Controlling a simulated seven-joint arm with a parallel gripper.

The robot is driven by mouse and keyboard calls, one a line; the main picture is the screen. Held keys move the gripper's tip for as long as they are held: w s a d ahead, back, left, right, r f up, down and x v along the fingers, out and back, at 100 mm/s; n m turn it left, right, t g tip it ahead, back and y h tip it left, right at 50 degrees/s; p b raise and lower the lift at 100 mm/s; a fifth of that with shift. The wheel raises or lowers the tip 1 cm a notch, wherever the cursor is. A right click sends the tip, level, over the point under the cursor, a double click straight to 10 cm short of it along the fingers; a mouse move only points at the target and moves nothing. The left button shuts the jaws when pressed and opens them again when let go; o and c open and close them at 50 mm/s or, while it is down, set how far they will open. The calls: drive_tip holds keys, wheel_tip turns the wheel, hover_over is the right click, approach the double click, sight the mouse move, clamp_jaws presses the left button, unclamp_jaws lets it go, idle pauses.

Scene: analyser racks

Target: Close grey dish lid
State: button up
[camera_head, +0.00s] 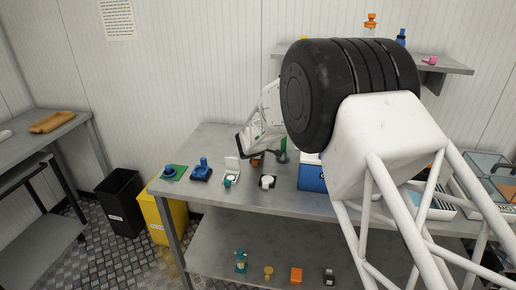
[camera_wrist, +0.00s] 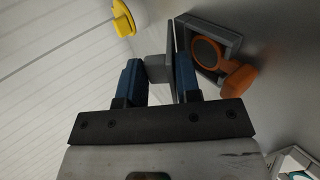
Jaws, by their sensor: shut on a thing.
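In the wrist view the grey dish (camera_wrist: 232,42) is a small square box holding a round dark disc with an orange rim. Its grey lid (camera_wrist: 171,42) stands up, open, along the dish's left side. My gripper (camera_wrist: 158,66) has its blue fingers closed on a small grey block (camera_wrist: 157,72), which appears to be the lid's tab. An orange knobbed piece (camera_wrist: 238,78) sits at the dish's near corner. In the head view my gripper (camera_head: 246,146) is over the back of the table, and the dish is mostly hidden by my arm.
On the grey table (camera_head: 215,200) stand an open white dish (camera_head: 232,165), a black piece with a white knob (camera_head: 267,182), a blue device (camera_head: 202,170), a green mat (camera_head: 174,172) and a blue box (camera_head: 311,176). A yellow object (camera_wrist: 122,18) shows in the wrist view.

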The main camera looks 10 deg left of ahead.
drive_tip(key=shift+s+f+t, duration=0.25)
drive_tip(key=shift+s+t, duration=0.1)
drive_tip(key=shift+t, duration=0.55)
drive_tip(key=o, duration=0.7)
drive_tip(key=shift+o, duration=0.2)
drive_tip(key=shift+s, duration=0.25)
drive_tip(key=shift+v, duration=3.7)
